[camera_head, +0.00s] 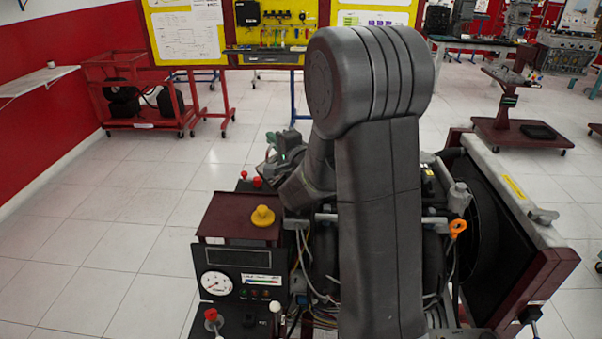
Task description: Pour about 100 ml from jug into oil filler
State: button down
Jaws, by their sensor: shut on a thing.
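My gripper (284,152) shows only in part, left of my large dark arm and above the engine trainer's left side. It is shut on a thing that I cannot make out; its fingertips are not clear. I cannot pick out the jug in this view. The engine trainer (232,226) stands in front of me, and my arm hides much of its middle. A yellow knob-shaped cap (263,215) sits on its dark red box. An orange ring handle (457,226) stands on the right side. I cannot tell where the oil filler is.
The trainer's control panel has a round gauge (216,283) and a red knob (211,314). A radiator (498,175) stands on the right. A red cart (142,104) stands at the back left, with yellow boards behind. The tiled floor at left (110,235) is clear.

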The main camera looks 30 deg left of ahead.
jog(key=shift+w+d+r+m+p, duration=0.3)
jog(key=shift+w+r+m+p, duration=0.3)
jog(key=shift+p, duration=0.5)
dwell(2.7)
jog(key=shift+f, duration=0.15)
jog(key=f+b, duration=0.1)
jog(key=b, duration=0.1)
jog(key=s+f+n+b, duration=0.1)
jog(key=b, duration=0.1)
jog(key=shift+s+a, duration=0.25)
jog(key=shift+a, duration=0.1)
jog(key=n+b, duration=0.1)
jog(key=s+n+b, duration=0.1)
jog(key=shift+s+a+r+b, duration=0.1)
jog(key=shift+s+a+b, duration=0.1)
jog(key=shift+a+b, duration=0.1)
jog(key=shift+r+n, duration=0.3)
jog(key=shift+n, duration=0.1)
jog(key=shift+s, duration=0.1)
jog(key=shift+s+a+f+b, duration=0.1)
jog(key=shift+f+b, duration=0.05)
jog(key=shift+b, duration=0.15)
jog(key=shift+s+a+n+b, duration=0.15)
jog(key=shift+s+n+b, duration=0.2)
jog(key=shift+n+b, duration=0.4)
